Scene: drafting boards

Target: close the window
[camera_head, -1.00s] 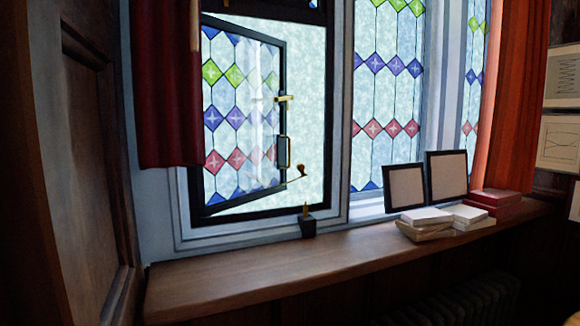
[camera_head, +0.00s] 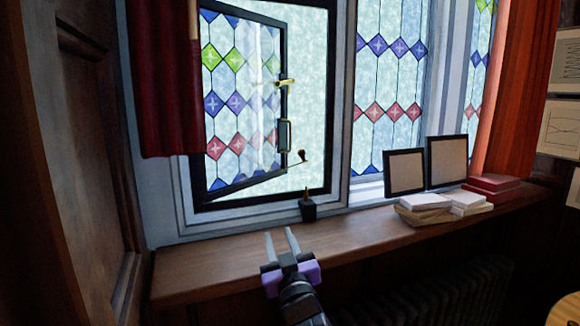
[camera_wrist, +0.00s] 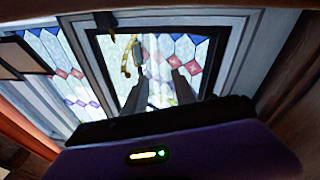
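The window sash (camera_head: 243,105) is a dark-framed leaded pane with coloured diamonds, hinged at its left side. It stands swung open from its frame (camera_head: 332,110), with a clear gap at its right. A brass latch (camera_head: 285,82), a handle (camera_head: 285,137) and a stay arm (camera_head: 298,160) sit along its free edge. My gripper (camera_head: 281,233) is over the sill, below and in front of the window, with its two fingers apart and nothing between them. In the wrist view the fingers (camera_wrist: 160,84) point toward the open window sash (camera_wrist: 165,52), which appears upside down.
The wooden sill (camera_head: 210,265) runs under the window. A small black holder (camera_head: 308,209) stands on it near the frame. Picture frames (camera_head: 405,172), white books (camera_head: 425,202) and red books (camera_head: 492,186) are at the right. A red curtain (camera_head: 163,80) hangs at the left.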

